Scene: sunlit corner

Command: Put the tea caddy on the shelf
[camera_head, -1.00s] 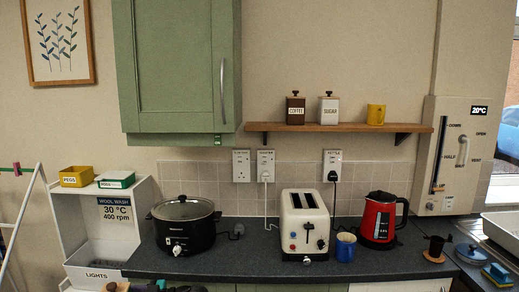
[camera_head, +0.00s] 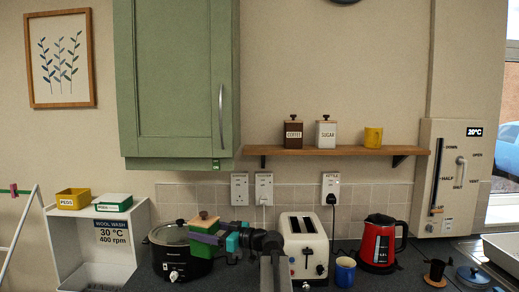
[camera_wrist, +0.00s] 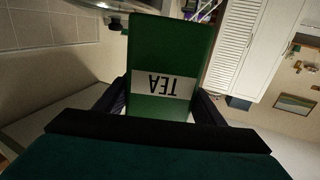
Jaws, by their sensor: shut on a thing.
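The tea caddy (camera_head: 204,222), green with a wooden lid, is upright in front of the slow cooker in the head view. My gripper (camera_head: 208,238) is shut on its body from the right side. In the wrist view the green caddy (camera_wrist: 170,55) fills the middle between my fingers, its TEA label upside down. The wooden shelf (camera_head: 340,152) is on the wall, higher and to the right of the caddy. The brown COFFEE caddy (camera_head: 293,133), white SUGAR caddy (camera_head: 326,133) and yellow mug (camera_head: 373,137) stand on it.
The green cupboard (camera_head: 175,80) hangs left of the shelf. The shelf has bare room left of the COFFEE caddy and between the SUGAR caddy and mug.

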